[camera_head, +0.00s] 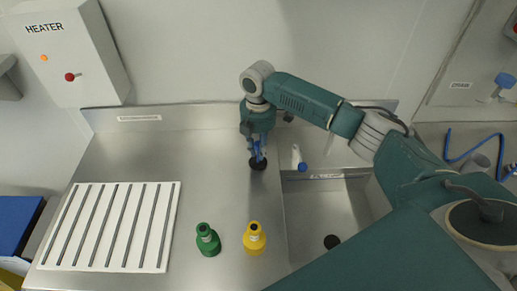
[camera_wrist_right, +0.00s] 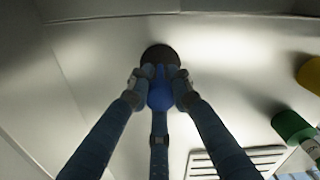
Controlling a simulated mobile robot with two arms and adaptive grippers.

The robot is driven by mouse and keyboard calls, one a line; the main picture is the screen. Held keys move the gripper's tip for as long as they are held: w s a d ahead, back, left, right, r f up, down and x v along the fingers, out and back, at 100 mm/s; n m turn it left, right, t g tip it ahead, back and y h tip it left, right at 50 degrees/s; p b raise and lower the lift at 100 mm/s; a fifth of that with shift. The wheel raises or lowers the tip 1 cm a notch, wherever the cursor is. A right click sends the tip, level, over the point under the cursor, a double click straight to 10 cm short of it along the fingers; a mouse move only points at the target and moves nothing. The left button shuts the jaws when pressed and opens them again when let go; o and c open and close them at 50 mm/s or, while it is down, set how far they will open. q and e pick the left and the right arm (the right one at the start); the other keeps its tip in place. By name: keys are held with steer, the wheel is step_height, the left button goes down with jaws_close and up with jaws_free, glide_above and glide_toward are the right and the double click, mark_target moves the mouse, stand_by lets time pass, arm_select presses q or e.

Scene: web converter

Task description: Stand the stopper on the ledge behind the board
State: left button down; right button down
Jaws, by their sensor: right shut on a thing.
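My right gripper (camera_head: 257,152) is over the steel counter, left of the sink's back corner. Its fingers are shut on the stopper, a black round piece (camera_head: 258,164) with a blue part between the fingertips; the blue part (camera_wrist_right: 160,92) and black disc (camera_wrist_right: 159,56) show in the right wrist view. I cannot tell whether the disc touches the counter. The white slotted board (camera_head: 111,228) lies at the left. Behind it runs bare steel up to a raised back edge (camera_head: 138,118) with a label. My left gripper is not in view.
A green bottle (camera_head: 208,240) and a yellow bottle (camera_head: 254,238) stand right of the board. A sink (camera_head: 312,215) with a dark drain (camera_head: 331,241) is at the right. A white, blue-tipped item (camera_head: 298,157) is behind it. A heater box (camera_head: 70,55) is on the wall.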

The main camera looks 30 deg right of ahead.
steer(key=shift+f, duration=0.15)
steer(key=c, duration=1.6)
jaws_free()
steer(key=shift+o, duration=0.2)
step_height(320, 180, up, 12)
steer(key=b, duration=0.3)
steer(key=shift+f+b, duration=0.25)
steer(key=shift+b, duration=0.1)
steer(key=shift+r, duration=0.45)
steer(key=shift+f, duration=0.1)
